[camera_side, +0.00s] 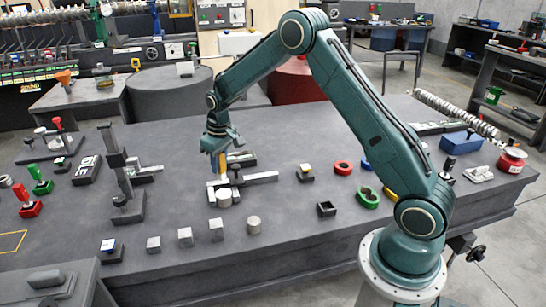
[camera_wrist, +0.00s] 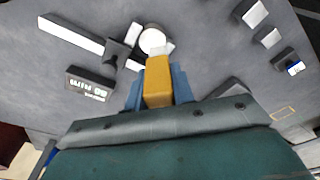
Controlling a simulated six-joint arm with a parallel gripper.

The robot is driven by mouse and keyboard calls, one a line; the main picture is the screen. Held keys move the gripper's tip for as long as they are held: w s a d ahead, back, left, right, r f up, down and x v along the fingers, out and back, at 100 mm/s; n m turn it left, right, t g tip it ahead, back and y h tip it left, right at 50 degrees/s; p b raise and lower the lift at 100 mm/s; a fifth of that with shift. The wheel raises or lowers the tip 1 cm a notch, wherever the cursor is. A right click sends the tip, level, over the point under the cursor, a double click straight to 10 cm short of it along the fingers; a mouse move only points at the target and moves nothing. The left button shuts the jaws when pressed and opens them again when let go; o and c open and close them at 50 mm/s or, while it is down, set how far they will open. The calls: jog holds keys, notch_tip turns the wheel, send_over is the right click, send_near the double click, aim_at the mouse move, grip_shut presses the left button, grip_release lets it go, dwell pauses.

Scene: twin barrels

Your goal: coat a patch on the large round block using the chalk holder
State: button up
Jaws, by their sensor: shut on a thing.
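My gripper (camera_side: 220,165) is shut on the yellow chalk holder (camera_side: 222,164) and points down over the table. In the wrist view the yellow holder (camera_wrist: 158,82) sits between my blue fingers, with a pale tip at its far end. A pale round block (camera_side: 224,198) stands just below the gripper, against a grey fixture. Its round top (camera_wrist: 152,41) lies right at the holder's tip in the wrist view. I cannot tell whether the tip touches it. Another round block (camera_side: 254,225) stands to the right and nearer the camera. Any coating on either is too small to tell.
The grey fixture (camera_side: 262,177) has a long bar running right. A tall dark stand (camera_side: 124,178) is to the left. Several small cubes (camera_side: 186,236) line the front. A black lettered block (camera_wrist: 89,83) lies to the left in the wrist view.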

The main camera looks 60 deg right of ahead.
aim_at(221, 180)
jog(key=shift+f, duration=3.45)
jog(key=shift+w+d+f, duration=0.2)
jog(key=shift+f, duration=0.1)
jog(key=shift+w+d, duration=1.3)
jog(key=shift+s+a, duration=1.45)
jog(key=shift+a, duration=0.05)
jog(key=shift+r, duration=4)
